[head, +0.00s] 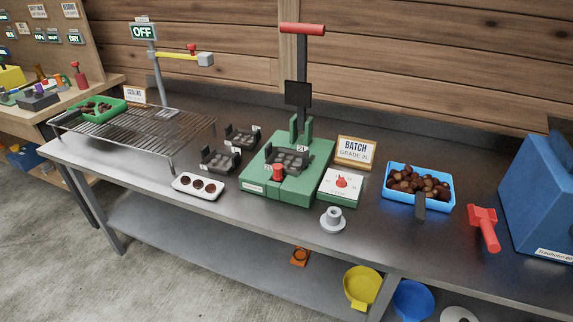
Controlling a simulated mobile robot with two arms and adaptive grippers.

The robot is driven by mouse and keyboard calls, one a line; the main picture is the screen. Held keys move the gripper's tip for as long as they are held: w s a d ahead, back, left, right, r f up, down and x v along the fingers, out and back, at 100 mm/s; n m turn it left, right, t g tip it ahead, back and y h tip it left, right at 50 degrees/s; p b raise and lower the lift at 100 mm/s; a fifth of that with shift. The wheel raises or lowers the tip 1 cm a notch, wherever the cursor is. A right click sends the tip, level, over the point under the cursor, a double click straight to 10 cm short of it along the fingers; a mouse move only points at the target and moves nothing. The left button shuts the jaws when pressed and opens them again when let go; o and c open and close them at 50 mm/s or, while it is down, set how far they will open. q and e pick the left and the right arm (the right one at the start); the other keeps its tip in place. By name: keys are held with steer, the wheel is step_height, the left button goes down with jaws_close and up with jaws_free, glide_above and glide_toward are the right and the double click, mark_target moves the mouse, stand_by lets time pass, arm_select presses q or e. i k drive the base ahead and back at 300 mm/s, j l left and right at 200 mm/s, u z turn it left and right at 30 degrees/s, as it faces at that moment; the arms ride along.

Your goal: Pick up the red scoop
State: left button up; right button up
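The red scoop (484,226) lies on the metal table at the right, between the blue tray and the large blue box. Its handle points toward the table's front edge, and its head is at the back. Nothing touches it that I can see. Neither of my grippers shows in the head view.
A blue tray (388,201) of chestnuts with a dark handle-like piece stands left of the scoop; a large blue box (541,200) stands right. A green press (262,188), grey flanged piece (333,222) and wire rack (178,128) are further left. Table around the scoop is clear.

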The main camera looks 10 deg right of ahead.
mark_target(486, 220)
steer(key=z, duration=1.65)
steer(key=u, duration=1.4)
steer(key=z, duration=1.4)
steer(key=i+l, duration=0.1)
steer(key=i, duration=0.1)
